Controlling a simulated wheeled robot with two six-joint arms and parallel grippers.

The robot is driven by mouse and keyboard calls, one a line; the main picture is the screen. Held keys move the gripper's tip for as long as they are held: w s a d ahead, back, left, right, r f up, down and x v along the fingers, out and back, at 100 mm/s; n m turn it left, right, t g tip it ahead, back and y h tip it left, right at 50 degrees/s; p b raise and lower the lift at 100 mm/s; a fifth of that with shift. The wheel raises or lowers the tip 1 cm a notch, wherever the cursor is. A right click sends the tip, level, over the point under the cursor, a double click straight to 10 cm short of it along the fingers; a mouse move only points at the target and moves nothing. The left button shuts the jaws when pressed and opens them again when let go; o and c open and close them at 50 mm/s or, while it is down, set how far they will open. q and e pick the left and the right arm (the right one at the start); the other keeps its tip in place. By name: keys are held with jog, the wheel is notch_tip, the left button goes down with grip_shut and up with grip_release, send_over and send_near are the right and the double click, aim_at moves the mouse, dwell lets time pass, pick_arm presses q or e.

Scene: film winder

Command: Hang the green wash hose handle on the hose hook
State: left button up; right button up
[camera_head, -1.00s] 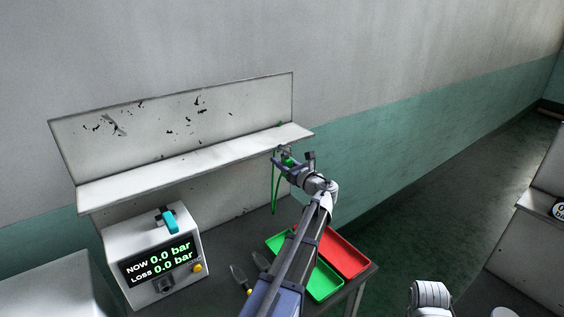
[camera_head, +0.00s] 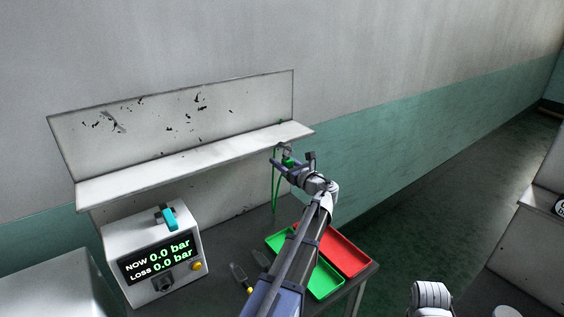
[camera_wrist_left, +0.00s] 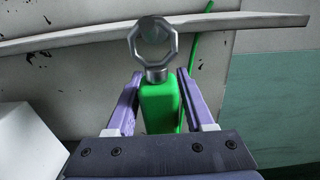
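The green wash hose handle (camera_wrist_left: 160,108) stands upright between the fingers of my left gripper (camera_wrist_left: 158,84), which look closed on its sides in the left wrist view. A grey metal ring (camera_wrist_left: 134,40) tops the handle, just in front of the shelf edge. A round grey piece (camera_wrist_left: 153,33) shows inside the ring; it may be the hose hook's end, and I cannot tell whether they touch. In the head view my left gripper (camera_head: 292,163) and the green handle (camera_head: 287,162) are under the shelf's right end. The green hose (camera_head: 275,192) hangs beside it. My right gripper is out of view.
The white shelf (camera_head: 190,163) runs along the wall just above the gripper. A pressure box (camera_head: 126,238) reading 0.0 bar stands at left. Green (camera_head: 325,283) and red (camera_head: 345,250) trays lie on the table under my left arm, near small tools (camera_head: 240,274).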

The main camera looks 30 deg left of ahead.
aim_at(290, 167)
pick_arm(q)
jog(key=shift+o, duration=1.4)
jog(key=v, duration=0.8)
